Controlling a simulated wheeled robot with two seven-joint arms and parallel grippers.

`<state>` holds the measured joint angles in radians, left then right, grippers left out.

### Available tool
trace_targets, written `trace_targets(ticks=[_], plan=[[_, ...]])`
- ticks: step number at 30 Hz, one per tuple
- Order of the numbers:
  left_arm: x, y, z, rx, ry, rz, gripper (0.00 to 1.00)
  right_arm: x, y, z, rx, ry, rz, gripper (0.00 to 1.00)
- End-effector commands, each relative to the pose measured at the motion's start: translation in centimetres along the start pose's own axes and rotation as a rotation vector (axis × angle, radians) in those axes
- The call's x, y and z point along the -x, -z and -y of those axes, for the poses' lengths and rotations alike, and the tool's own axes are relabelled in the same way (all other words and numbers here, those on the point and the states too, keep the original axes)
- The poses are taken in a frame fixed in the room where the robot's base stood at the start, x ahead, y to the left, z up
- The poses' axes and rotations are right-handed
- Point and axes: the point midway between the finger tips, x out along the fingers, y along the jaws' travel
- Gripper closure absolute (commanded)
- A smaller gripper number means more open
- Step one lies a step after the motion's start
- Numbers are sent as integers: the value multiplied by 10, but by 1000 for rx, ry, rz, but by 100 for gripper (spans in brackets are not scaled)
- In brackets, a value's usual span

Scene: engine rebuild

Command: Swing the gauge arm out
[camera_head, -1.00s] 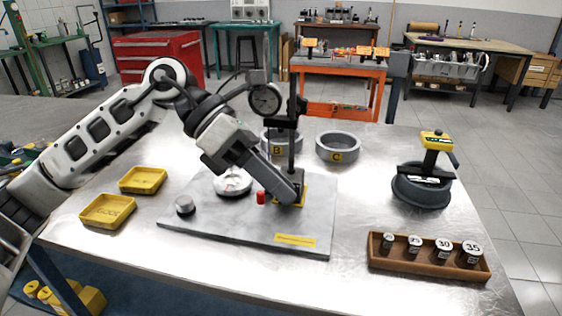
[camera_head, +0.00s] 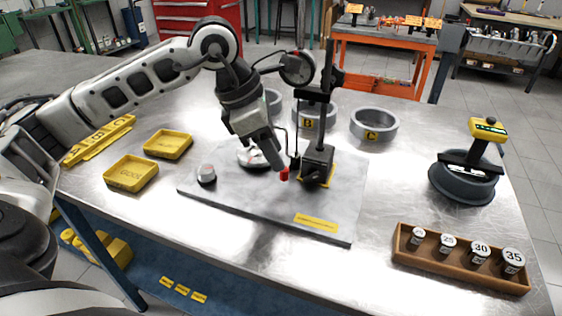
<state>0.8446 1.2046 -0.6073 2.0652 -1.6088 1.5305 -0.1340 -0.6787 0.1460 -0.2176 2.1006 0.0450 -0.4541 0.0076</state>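The gauge stand has a black block base (camera_head: 318,163) on the grey plate and an upright post. A round dial gauge (camera_head: 297,67) is carried on an arm to the left of the post, above the plate. A red knob (camera_head: 284,174) shows low beside the base's left side. My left gripper (camera_head: 275,158) points down just left of the base, above the plate and close to the red knob. I cannot tell whether its fingers are apart or touching anything. A round pale disc (camera_head: 252,157) is partly hidden behind it. My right gripper is not in view.
Grey rings stand behind the plate, including ring C (camera_head: 374,123). Two yellow trays (camera_head: 131,174) lie left. A wooden rack (camera_head: 461,259) of numbered cylinders and a dark ring (camera_head: 463,181) with a yellow-topped tool stand right. The table's front middle is clear.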

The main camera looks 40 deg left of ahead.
Motion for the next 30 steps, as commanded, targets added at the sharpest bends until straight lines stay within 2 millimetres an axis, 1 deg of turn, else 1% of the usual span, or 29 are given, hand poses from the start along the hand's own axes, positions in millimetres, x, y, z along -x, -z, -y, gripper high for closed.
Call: trace_targets(ticks=[1, 3, 7, 12, 18, 19, 20, 21, 23, 27, 30], plan=[[-9, 1, 1, 1, 5, -3, 63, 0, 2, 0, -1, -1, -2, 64], [-19, 0, 1, 1, 4, -1, 63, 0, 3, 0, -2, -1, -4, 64], [-32, 0, 0, 1, 2, 0, 63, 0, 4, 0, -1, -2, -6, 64], [-38, 0, 0, 1, 1, 0, 63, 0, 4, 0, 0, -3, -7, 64], [-38, 0, 0, 1, 1, 0, 63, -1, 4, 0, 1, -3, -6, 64], [-38, 0, 0, 1, 1, 0, 66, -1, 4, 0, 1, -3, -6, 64], [-38, 0, 0, 1, 1, 0, 74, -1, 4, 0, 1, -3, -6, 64], [-38, 0, 0, 1, 1, 0, 85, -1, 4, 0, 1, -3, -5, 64], [-38, 0, 0, 1, 1, 0, 100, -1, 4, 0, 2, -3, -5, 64], [-38, 0, 0, 0, 1, 0, 100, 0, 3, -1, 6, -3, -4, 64], [-40, -5, 0, -27, 14, 2, 100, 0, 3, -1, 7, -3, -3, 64]])
